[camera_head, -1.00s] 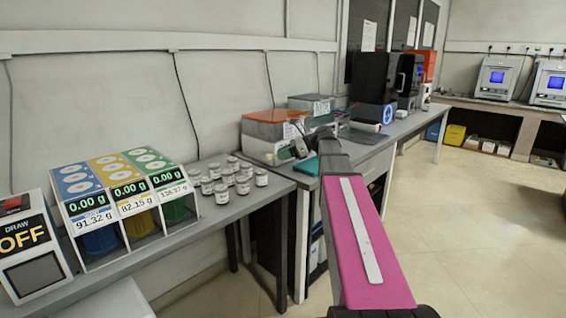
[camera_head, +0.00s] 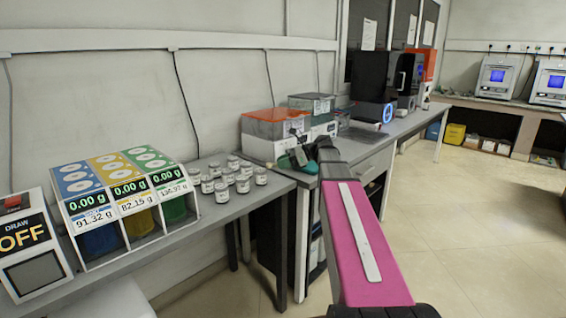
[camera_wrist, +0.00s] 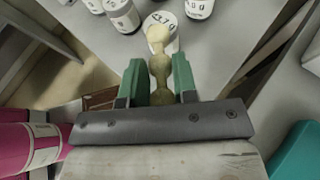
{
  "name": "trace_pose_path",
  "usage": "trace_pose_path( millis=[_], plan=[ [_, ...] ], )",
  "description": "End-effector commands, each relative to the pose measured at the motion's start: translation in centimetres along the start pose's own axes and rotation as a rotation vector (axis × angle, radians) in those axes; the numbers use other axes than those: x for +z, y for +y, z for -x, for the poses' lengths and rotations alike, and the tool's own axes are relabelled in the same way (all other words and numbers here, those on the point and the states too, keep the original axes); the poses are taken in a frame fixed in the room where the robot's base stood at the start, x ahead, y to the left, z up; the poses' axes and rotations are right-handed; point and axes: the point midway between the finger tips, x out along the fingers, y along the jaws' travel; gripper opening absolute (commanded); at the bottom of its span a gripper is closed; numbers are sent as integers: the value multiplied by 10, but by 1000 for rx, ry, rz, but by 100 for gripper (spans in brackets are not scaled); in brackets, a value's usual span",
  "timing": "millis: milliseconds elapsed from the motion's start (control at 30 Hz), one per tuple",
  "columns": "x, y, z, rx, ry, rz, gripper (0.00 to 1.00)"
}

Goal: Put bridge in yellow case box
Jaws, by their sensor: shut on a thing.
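My gripper (camera_wrist: 160,72) has two green fingers shut on a pale yellow, knobbly piece, which looks like the bridge (camera_wrist: 160,64). The piece sticks out past the fingertips in the wrist view.
White labelled jars (camera_head: 222,190) stand on the near bench (camera_head: 205,222); some also show just past the bridge in the wrist view (camera_wrist: 122,14). Coloured dispensers (camera_head: 125,205) are at left. An orange-lidded box (camera_head: 275,124) is behind my gripper. Open floor (camera_head: 470,230) lies at right.

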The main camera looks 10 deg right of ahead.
Motion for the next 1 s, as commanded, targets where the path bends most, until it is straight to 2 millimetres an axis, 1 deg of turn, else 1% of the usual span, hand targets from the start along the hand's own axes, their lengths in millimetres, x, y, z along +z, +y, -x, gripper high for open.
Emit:
trace_pose_path(
  millis=[67,100,133,167,467,633,767,1000],
  plan=[
    [0,0,0,0,0,0,4],
    [0,0,0,0,0,0,37],
    [0,0,0,0,0,0,46],
    [0,0,0,0,0,0,52],
    [1,0,0,0,0,1,52],
    [12,0,5,-1,0,3,52],
    [11,-1,30,-3,0,0,52],
    [11,-1,80,-3,0,0,52]
  ],
)
